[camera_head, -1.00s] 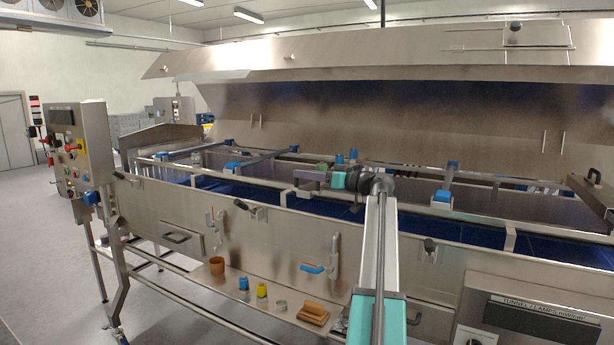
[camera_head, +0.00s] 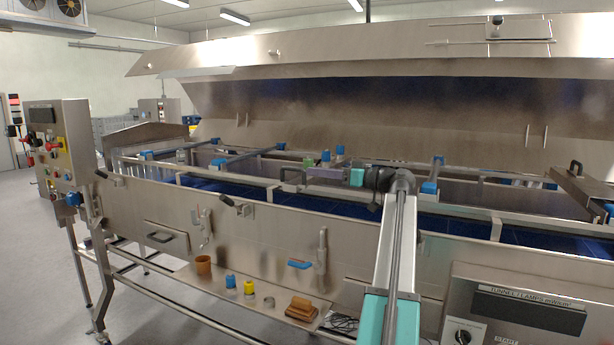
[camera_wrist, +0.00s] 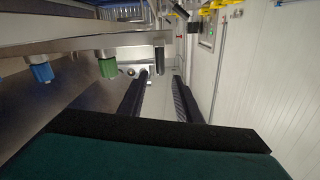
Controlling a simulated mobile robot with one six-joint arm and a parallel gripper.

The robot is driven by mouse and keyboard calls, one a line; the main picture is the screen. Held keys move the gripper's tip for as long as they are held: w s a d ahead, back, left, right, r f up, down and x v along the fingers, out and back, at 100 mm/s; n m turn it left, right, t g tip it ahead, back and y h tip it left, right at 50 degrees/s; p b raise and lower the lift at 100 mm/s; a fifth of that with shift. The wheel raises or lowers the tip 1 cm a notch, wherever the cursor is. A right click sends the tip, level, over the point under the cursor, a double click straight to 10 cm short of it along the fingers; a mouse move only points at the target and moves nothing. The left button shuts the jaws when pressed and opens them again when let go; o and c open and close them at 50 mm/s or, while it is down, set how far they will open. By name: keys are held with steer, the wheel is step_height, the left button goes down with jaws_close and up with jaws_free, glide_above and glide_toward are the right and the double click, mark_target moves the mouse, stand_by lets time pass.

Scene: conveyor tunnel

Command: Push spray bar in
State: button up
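Spray bars run across the open tunnel. A green fitting (camera_head: 309,162) and blue fittings (camera_head: 340,150) show near my gripper in the head view; I cannot tell which bar the task means. In the wrist view, a green fitting (camera_wrist: 108,68) and a blue fitting (camera_wrist: 42,73) hang at the left from metal parts. A dark upright cylinder stands near the bar's end. My gripper (camera_head: 302,174) points left over the tunnel's front side. In the wrist view, its two black fingers (camera_wrist: 163,95) stand apart with nothing visible between them. Contact with the bar cannot be told.
The tunnel's front wall (camera_head: 260,232) and rails lie below my arm. The raised hood (camera_head: 350,95) slopes behind. A control cabinet (camera_head: 62,150) stands left, a display panel (camera_head: 515,305) lower right. Cups and small parts lie on the lower shelf (camera_head: 265,312).

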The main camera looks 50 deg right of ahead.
steer(key=shift+b+v, duration=0.4)
steer(key=shift+v, duration=1.65)
steer(key=shift+r, duration=0.1)
